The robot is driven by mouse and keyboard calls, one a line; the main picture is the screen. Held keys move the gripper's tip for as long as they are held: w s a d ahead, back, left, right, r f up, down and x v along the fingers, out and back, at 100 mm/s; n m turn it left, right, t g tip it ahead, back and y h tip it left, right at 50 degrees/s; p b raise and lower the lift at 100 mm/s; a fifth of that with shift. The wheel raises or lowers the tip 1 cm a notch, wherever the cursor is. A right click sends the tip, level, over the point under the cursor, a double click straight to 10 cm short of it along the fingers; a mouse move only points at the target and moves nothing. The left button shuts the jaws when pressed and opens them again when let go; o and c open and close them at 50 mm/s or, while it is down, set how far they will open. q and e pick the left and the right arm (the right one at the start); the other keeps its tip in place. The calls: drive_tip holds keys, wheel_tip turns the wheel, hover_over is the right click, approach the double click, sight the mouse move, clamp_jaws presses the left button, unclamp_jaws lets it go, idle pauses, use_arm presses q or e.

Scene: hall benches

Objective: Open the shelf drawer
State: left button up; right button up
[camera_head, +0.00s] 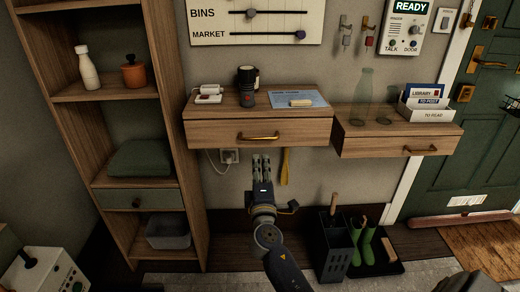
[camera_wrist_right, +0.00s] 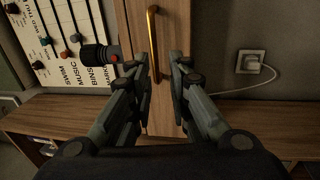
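A wooden wall shelf with a drawer (camera_head: 220,133) hangs in the middle of the head view. The drawer front looks closed, with a brass bar handle (camera_head: 258,137). My right gripper (camera_head: 261,160) is just below the handle, fingers pointing up towards it. In the right wrist view, my right gripper (camera_wrist_right: 162,65) has its fingers apart. The brass handle (camera_wrist_right: 152,40) shows upright ahead, near the left finger, whose tip partly overlaps it. I cannot tell if they touch. Nothing is held. A green-grey drawer (camera_head: 140,199) in the bookcase at left also looks closed. My left gripper is not in view.
On the shelf are a dark flashlight (camera_head: 247,97), a white device (camera_head: 208,94) and a blue paper (camera_head: 298,98). A second wall drawer (camera_head: 395,142) hangs to the right. A yellow tool (camera_head: 285,166) hangs under the shelf. A black stand (camera_head: 333,248) and green boots (camera_head: 362,243) are below.

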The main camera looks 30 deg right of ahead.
sight(260, 139)
drive_tip(key=x, duration=1.1)
drive_tip(key=shift+s+r, duration=0.1)
drive_tip(key=shift+r, duration=0.3)
clamp_jaws()
